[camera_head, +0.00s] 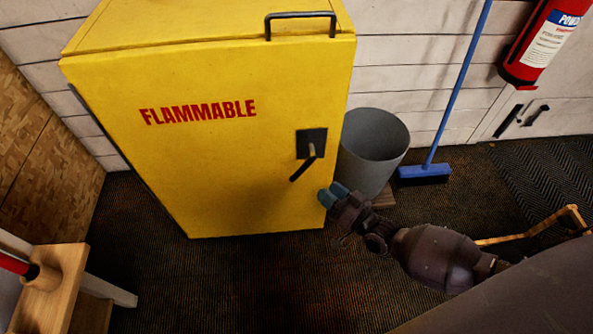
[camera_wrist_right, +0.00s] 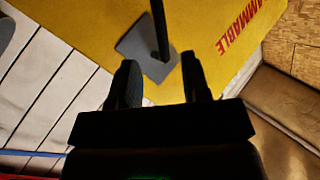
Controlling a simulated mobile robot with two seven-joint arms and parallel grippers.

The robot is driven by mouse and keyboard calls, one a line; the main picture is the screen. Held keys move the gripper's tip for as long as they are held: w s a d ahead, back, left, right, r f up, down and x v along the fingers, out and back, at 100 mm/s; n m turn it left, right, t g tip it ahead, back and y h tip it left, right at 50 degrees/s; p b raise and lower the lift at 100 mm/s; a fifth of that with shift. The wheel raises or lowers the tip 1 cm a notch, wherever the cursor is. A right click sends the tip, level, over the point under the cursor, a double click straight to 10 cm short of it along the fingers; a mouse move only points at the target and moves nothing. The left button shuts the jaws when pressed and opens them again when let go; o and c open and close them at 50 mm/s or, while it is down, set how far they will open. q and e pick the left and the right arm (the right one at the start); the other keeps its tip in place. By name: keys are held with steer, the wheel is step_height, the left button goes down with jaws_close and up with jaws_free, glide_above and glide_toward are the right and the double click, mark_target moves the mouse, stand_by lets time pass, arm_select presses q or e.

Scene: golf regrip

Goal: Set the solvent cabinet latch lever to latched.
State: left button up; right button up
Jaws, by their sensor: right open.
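The yellow solvent cabinet (camera_head: 220,150) stands against the white wall with its door shut and "FLAMMABLE" in red on the front. Its latch lever (camera_head: 303,168) is a dark handle on a dark square plate (camera_head: 311,136) at the door's right side, slanting down and to the left. My right gripper (camera_head: 332,194) is open and empty, a little below and right of the lever. In the right wrist view the lever (camera_wrist_right: 160,30) and its plate (camera_wrist_right: 137,45) show beyond the two open fingers (camera_wrist_right: 160,78), apart from them. My left gripper is not in view.
A grey bin (camera_head: 372,150) stands right beside the cabinet, close behind my right gripper. A blue broom (camera_head: 424,172) leans on the wall, and a red fire extinguisher (camera_head: 537,45) hangs at the upper right. A wooden stand (camera_head: 55,285) is at the lower left. The floor before the cabinet is clear.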

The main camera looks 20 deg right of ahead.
mark_target(302, 168)
steer(key=b+x, duration=0.1)
steer(key=x, duration=0.9)
steer(key=shift+d+b, duration=0.1)
steer(key=shift+b, duration=0.2)
steer(key=shift+w+r, duration=0.1)
steer(key=shift+w, duration=0.3)
jaws_close()
